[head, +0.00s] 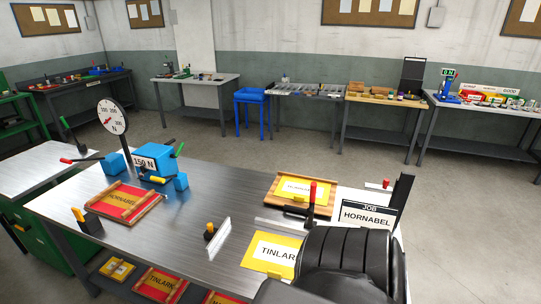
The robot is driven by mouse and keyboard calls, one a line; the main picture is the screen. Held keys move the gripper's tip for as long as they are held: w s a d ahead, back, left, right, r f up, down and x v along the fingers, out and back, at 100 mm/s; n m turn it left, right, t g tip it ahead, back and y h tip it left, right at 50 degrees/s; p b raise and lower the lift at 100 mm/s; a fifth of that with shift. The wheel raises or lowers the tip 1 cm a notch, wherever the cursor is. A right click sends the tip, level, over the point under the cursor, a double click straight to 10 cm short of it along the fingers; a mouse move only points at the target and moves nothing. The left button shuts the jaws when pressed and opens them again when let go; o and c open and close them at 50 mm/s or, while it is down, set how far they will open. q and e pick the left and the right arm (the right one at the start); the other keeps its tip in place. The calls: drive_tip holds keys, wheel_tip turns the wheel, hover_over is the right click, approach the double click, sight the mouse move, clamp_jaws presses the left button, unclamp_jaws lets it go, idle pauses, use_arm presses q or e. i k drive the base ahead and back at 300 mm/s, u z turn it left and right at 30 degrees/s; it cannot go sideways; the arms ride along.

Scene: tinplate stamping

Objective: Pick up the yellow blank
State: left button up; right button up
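A flat yellow sheet with a white label reading "TINLAR" (254,254) lies near the front edge of the metal table; my black arm link hides its right end. A second yellow piece, its label partly covered and hard to read (285,189), sits in a wooden-railed holder (270,200) farther back. I cannot tell for certain which is the yellow blank. Neither gripper shows; only a bulky black part of my arm fills the lower right.
A red-and-yellow plate marked HORNABEL (125,201) lies at the left, near a blue press (152,163) and a dial (112,116). A metal upright strip (217,240) stands mid-table. A JOB HORNABEL sign (367,215) stands at the right. The table's centre is mostly clear.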

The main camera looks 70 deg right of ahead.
sight(296, 189)
drive_tip(key=i, duration=2.25)
drive_tip(key=z, duration=2.6)
drive_tip(key=i, duration=0.3)
drive_tip(key=z, duration=2.35)
